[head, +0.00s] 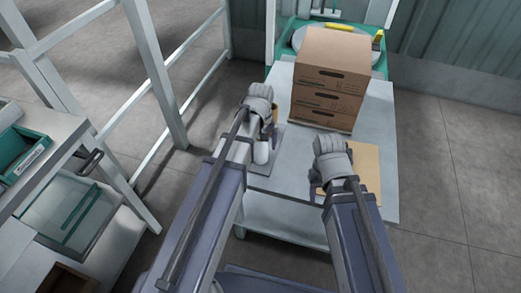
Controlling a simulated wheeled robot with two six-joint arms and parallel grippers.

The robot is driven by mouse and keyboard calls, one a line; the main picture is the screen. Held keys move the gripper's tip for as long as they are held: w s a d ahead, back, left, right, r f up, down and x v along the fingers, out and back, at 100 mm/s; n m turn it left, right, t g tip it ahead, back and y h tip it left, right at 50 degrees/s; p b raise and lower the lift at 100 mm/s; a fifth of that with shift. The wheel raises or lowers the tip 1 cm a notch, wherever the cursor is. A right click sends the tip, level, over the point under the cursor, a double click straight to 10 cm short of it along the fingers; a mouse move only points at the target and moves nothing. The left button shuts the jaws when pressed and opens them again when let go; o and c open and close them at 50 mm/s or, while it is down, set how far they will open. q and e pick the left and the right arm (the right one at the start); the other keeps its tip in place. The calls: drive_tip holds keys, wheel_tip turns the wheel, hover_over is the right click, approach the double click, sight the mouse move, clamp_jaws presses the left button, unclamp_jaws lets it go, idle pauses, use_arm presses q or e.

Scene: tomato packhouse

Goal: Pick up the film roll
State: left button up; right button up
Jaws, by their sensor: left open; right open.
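A white upright cylinder (262,152), which looks like the film roll, stands on a grey mat (270,172) on the table's left side. My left arm partly covers it. A small brown object shows just above it, too hidden to identify. My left gripper (270,108) is open at the far side of the cylinder, and its fingers are mostly hidden behind the wrist. Whether it touches anything cannot be told. My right gripper (316,182) is open over the left edge of a tan sheet (365,167), apart from the cylinder; its fingertips are mostly hidden.
The pale table (377,120) carries a stack of brown cartons (328,80) at the back. Behind it is a green-framed unit with a round grey top (300,40). A white rail frame (152,75) and a bench with green trays (20,150) stand left. Floor is clear at right.

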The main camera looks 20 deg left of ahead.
use_arm(q)
drive_tip(key=shift+c, duration=0.2)
drive_tip(key=c, duration=1.1)
drive_tip(key=shift+r, duration=0.15)
wheel_tip(320, 180, up, 18)
drive_tip(key=p, duration=1.8)
